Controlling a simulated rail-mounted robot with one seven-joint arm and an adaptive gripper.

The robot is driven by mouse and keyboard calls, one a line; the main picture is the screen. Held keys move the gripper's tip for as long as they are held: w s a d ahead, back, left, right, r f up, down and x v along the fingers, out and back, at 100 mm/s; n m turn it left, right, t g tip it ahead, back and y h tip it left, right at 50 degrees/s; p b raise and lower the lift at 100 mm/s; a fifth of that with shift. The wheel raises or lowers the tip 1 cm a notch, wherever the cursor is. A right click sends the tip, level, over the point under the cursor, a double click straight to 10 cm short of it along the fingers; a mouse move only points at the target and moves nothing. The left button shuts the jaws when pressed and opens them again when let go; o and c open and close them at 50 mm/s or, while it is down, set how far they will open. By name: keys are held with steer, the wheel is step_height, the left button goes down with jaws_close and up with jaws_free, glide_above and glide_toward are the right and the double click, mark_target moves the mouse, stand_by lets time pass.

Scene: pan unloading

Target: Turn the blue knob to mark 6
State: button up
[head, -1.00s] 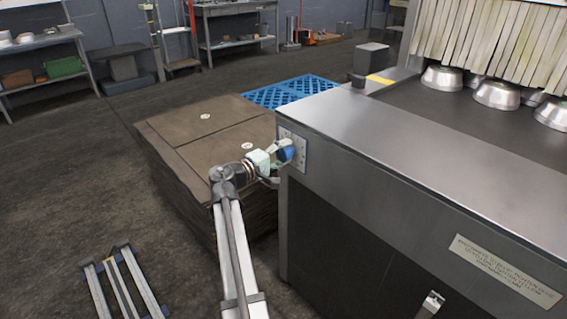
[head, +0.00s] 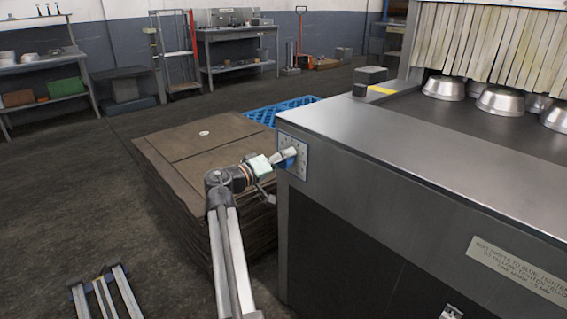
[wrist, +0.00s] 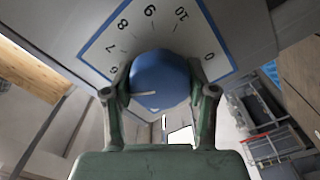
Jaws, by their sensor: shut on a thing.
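The blue knob (wrist: 158,80) sits on a white dial plate (wrist: 196,34) with a blue border, and fills the space between my fingers in the wrist view. Its white pointer line points left, below the 7 and toward the left finger, which hides that part of the scale. The marks 7, 8, 9, 10 and 0 show around the knob. My gripper (wrist: 160,86) is shut on the knob, one finger on each side. In the head view the knob (head: 285,162) is partly hidden by my gripper (head: 281,158), and the dial plate (head: 301,150) is on the machine's end face.
The grey machine (head: 385,145) fills the right, with metal pans (head: 500,101) on its belt before a strip curtain (head: 480,38). A brown stack (head: 165,150) stands close left of my arm. A blue pallet (head: 280,110) lies behind. Open floor is at left.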

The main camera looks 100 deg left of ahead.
steer(key=shift+a+r, duration=0.1)
steer(key=o, duration=1.2)
steer(key=shift+w, duration=0.1)
steer(key=shift+c, duration=0.2)
steer(key=v, duration=1.2)
